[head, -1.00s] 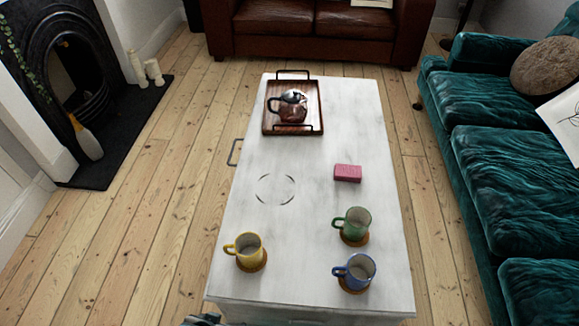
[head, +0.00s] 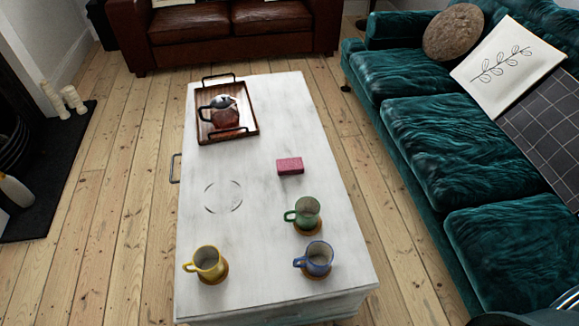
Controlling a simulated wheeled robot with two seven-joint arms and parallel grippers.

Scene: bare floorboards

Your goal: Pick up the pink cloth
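The pink cloth (head: 290,166) is a small folded block lying flat on the white coffee table (head: 255,240), right of the table's middle. Nothing touches it and its top and front are in plain view. Neither of my grippers shows in the head view. A dark curved piece at the bottom right corner may be part of my own body.
A wooden tray (head: 250,131) with a glass teapot (head: 222,112) stands at the table's far end. Yellow (head: 208,262), green (head: 306,214) and blue (head: 318,258) mugs stand on coasters at the near end. A teal sofa (head: 440,140) runs along the right. Floorboards (head: 120,200) are clear on the left.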

